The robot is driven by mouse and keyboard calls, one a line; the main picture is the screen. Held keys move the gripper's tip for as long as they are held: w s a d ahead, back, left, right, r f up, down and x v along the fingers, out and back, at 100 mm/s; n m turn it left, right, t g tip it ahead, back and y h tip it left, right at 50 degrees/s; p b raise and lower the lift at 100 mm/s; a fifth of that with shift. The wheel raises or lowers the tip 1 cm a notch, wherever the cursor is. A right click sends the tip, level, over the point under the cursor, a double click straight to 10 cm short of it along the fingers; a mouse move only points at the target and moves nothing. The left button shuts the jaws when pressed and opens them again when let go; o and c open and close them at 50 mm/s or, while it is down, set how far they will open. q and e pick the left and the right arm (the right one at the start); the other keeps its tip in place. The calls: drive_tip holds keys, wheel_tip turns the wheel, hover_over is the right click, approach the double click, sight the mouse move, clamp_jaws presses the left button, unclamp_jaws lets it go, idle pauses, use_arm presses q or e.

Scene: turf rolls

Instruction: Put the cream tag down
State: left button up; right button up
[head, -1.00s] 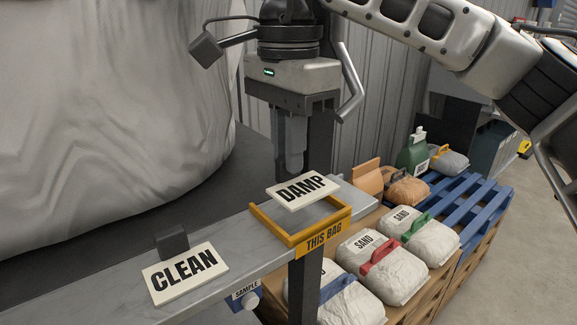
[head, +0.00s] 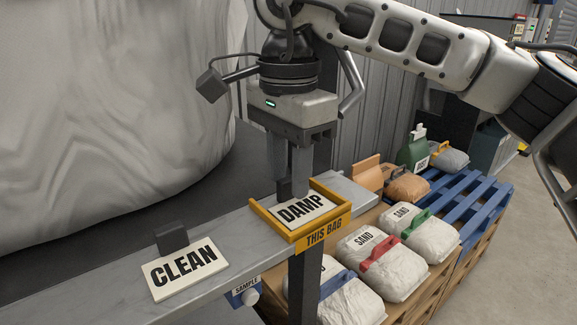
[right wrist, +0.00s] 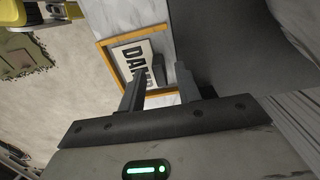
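The cream tag (head: 300,209) reading DAMP lies inside the yellow frame (head: 330,227) marked THIS BAG, on the grey ledge. Its dark grip block (head: 284,187) stands up from its far edge. The right wrist view also shows the tag (right wrist: 133,55) within the frame (right wrist: 104,53). My right gripper (head: 289,174) is just above the tag, fingers apart on either side of the block and holding nothing. A second cream tag (head: 185,268) reading CLEAN lies on the ledge to the left. My left gripper is not in view.
Several white sand bags (head: 380,262) stand below and right of the ledge. A blue pallet (head: 470,205) with other bags is behind them. A large pale sack (head: 100,110) fills the left. The ledge (head: 235,238) between the tags is clear.

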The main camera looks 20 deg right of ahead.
sight(288, 178)
drive_tip(key=shift+r, duration=0.6)
use_arm(q)
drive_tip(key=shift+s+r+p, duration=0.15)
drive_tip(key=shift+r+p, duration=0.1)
drive_tip(key=shift+p, duration=0.6)
use_arm(e)
wheel_tip(288, 178, up, 11)
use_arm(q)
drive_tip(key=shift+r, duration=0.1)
use_arm(e)
drive_tip(key=shift+r, duration=0.1)
